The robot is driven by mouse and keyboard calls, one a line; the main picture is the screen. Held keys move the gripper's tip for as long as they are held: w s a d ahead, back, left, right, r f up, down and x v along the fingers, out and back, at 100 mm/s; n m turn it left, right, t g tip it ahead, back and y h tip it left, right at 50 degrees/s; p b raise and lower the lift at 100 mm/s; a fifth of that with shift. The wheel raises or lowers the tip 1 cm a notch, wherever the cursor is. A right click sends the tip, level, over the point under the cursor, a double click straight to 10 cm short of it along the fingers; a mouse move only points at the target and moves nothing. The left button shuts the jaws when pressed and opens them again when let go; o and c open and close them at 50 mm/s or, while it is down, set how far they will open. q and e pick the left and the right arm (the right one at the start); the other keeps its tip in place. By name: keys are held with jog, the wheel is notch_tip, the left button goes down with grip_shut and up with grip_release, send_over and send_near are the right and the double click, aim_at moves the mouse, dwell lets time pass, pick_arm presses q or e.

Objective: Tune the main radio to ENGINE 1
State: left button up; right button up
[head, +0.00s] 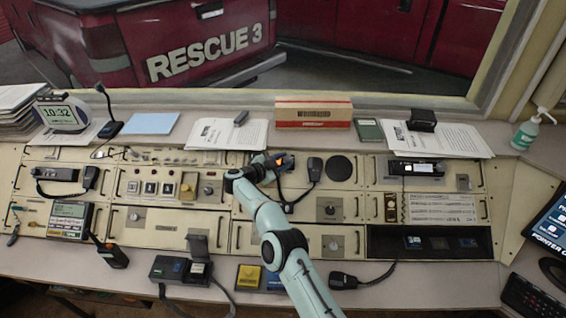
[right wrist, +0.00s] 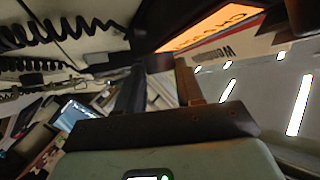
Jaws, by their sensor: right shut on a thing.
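The main radio, as I take it, is the console unit with the lit orange display (head: 287,161), mostly hidden behind my right gripper and arm. The display (right wrist: 210,25) is large in the right wrist view, cut off and steeply angled; I cannot read its channel. My right gripper (head: 268,165) is at the front of this radio, just left of the display. In the right wrist view, the fingers (right wrist: 160,72) are shut on a dark round knob (right wrist: 160,62) beside the display. The knob's pointer and marks are not visible. My left gripper is not in view.
A hand microphone (head: 315,168) with a coiled cord hangs right of the radio, close to my arm. A round speaker grille (head: 339,168) is beyond it. A red and white box (head: 313,113) stands on the ledge behind. Another microphone (head: 343,281) lies on the front desk.

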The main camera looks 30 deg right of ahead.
jog(key=shift+r, duration=0.15)
jog(key=o, duration=1)
jog(key=shift+o, duration=0.2)
jog(key=shift+a, duration=0.25)
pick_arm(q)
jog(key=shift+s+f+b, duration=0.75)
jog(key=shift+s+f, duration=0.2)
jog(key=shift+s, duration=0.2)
pick_arm(e)
jog(key=v, duration=1.3)
